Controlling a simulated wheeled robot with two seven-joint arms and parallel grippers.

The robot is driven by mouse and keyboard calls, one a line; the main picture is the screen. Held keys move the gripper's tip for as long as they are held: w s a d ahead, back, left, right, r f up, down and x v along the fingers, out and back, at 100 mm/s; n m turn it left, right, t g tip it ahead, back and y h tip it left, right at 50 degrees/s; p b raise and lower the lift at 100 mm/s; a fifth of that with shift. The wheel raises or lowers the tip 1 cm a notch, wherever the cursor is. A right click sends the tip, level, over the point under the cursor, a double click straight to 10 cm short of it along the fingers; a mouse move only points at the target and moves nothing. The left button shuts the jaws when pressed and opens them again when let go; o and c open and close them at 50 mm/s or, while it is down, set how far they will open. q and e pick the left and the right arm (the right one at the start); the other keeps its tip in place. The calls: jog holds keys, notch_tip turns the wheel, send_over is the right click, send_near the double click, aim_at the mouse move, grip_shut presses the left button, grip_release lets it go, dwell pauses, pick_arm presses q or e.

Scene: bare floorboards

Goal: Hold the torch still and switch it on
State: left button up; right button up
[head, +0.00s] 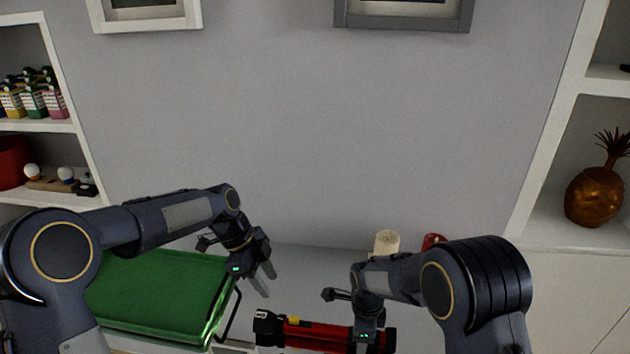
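A red and black torch (308,334) lies across the white surface at the bottom middle, its lower edge close to the picture's bottom. My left gripper (262,284) is open and empty, above and to the left of the torch, with its fingers pointing down. My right gripper (366,346) is over the right part of the torch. Its fingertips are hidden by its own body and the picture's edge, so I cannot tell whether it grips the torch.
A green box (150,295) stands left of the torch, under my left arm. A cream candle (386,242) and a red object (433,241) stand behind my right arm. Shelves with bottles (35,98) are at left, and a copper pineapple (594,195) is on the right shelf.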

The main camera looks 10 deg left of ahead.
notch_tip(320, 180, up, 11)
jog(key=s+d+r+n+y, duration=0.2)
jog(key=s+d+r+n, duration=0.15)
jog(key=d+r, duration=0.25)
pick_arm(q)
jog(key=s+a+r+n+t, duration=0.2)
jog(key=s+r+n, duration=0.25)
jog(key=s, duration=0.25)
jog(key=s+a+r+n+t, duration=0.1)
jog(key=s+r+n, duration=0.3)
jog(key=s+n, duration=0.3)
pick_arm(e)
jog(key=s+d+r+n+t+y, duration=0.2)
jog(key=s+d+r+n, duration=0.25)
jog(key=s+d, duration=0.35)
pick_arm(q)
jog(key=s+f+n+t, duration=0.2)
jog(key=s+n, duration=0.6)
jog(key=s, duration=0.5)
jog(key=shift+s+d+f+n+t+y, duration=0.2)
jog(key=shift+f+n+t+y, duration=0.15)
jog(key=shift+f, duration=0.4)
pick_arm(e)
jog(key=s+d+n+t, duration=0.2)
jog(key=s+n, duration=0.6)
jog(key=s, duration=0.7)
jog(key=shift+f+n+t, duration=0.3)
jog(key=shift+n+t, duration=0.1)
jog(key=shift+t, duration=0.5)
